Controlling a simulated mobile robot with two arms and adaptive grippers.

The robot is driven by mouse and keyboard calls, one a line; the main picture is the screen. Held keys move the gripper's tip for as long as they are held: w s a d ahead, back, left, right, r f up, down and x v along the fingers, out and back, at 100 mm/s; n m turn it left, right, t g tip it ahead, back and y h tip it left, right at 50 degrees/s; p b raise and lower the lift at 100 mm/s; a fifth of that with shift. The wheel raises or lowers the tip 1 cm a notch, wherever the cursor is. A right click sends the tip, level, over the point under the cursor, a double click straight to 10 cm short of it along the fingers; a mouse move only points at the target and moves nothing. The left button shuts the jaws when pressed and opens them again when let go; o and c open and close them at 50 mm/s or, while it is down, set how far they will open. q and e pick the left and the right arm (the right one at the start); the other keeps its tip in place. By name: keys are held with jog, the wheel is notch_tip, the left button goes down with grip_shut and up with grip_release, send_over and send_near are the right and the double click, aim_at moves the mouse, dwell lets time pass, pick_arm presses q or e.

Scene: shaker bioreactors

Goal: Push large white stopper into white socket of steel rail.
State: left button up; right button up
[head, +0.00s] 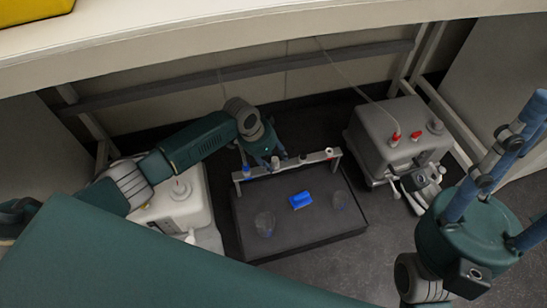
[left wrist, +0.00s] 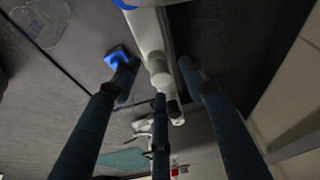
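The steel rail (head: 297,163) stands on short legs along the back of a dark platform. It also runs away from me in the left wrist view (left wrist: 148,33). My left gripper (head: 276,161) is over the left half of the rail. A white stopper (left wrist: 158,72) stands upright at the rail between its three fingers, and gaps show beside the side fingers. The same white stopper shows small in the head view (head: 275,162). I cannot tell how deep it sits, and its socket is hidden. My right gripper (head: 518,160) is far right, empty, fingers apart, tips partly cut off.
A blue piece (head: 300,200) and two clear vessels (head: 264,223) (head: 339,200) are on the platform (head: 290,243). A blue stopper (head: 246,171) is at the rail's left end. Grey-white machines (head: 385,135) (head: 178,207) flank the platform. A shelf edge (head: 200,45) spans the back.

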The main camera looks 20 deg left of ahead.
pick_arm(q)
jog(key=v, duration=1.2)
